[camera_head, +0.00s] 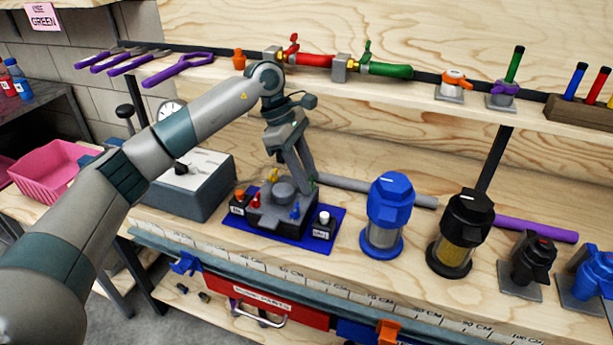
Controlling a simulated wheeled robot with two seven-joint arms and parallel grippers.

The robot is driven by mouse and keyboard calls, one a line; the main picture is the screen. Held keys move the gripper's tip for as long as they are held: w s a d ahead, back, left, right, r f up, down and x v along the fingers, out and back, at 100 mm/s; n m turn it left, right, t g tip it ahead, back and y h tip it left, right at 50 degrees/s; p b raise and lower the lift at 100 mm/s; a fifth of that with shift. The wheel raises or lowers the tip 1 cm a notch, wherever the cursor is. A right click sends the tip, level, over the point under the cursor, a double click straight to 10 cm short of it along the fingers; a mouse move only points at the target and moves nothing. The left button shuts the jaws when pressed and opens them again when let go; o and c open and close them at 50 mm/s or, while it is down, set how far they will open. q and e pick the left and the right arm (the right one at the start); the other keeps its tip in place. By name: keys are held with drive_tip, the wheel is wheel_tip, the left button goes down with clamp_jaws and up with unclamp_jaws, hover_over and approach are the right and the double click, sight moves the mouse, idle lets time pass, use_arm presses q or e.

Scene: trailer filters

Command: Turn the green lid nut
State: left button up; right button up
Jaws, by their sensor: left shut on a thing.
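A grey lidded housing (283,205) stands on a blue mat (268,236) on the workbench. Around its lid are a yellow nut (273,175), a blue nut (295,212) and the green lid nut (314,182), which is mostly hidden by my gripper. My left gripper (309,178) reaches down from above to the back right of the housing and is shut on the green nut; the fingertips are small in the picture. My right gripper is not in view.
A blue filter (389,210) and a black filter (462,230) stand to the right. A grey box (190,190) stands left. The shelf above holds tools and valves.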

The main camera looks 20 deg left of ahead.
use_arm(q)
drive_tip(key=shift+r, duration=0.1)
drive_tip(key=o, duration=1)
drive_tip(key=shift+o, duration=0.2)
